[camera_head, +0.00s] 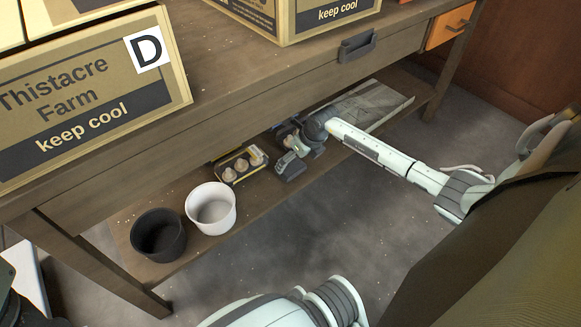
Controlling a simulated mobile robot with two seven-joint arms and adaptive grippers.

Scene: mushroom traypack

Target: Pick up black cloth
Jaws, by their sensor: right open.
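I cannot make out a black cloth in this view. My right gripper (288,154) reaches in low over the shelf under the table, and its arm comes in from the right. Its dark fingers are apart, just right of a small yellow-edged tray (229,175) that holds a few pale mushrooms (242,165). Whether the fingers touch the tray or anything on the shelf is hard to tell. My left gripper is not in view.
A black bucket (159,236) and a white bucket (211,208) stand on the lower shelf (262,200). A grey flat panel lies farther right (385,98). Cardboard boxes (60,110) sit on the table (235,60) above, whose edge overhangs the shelf. Open floor lies in front.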

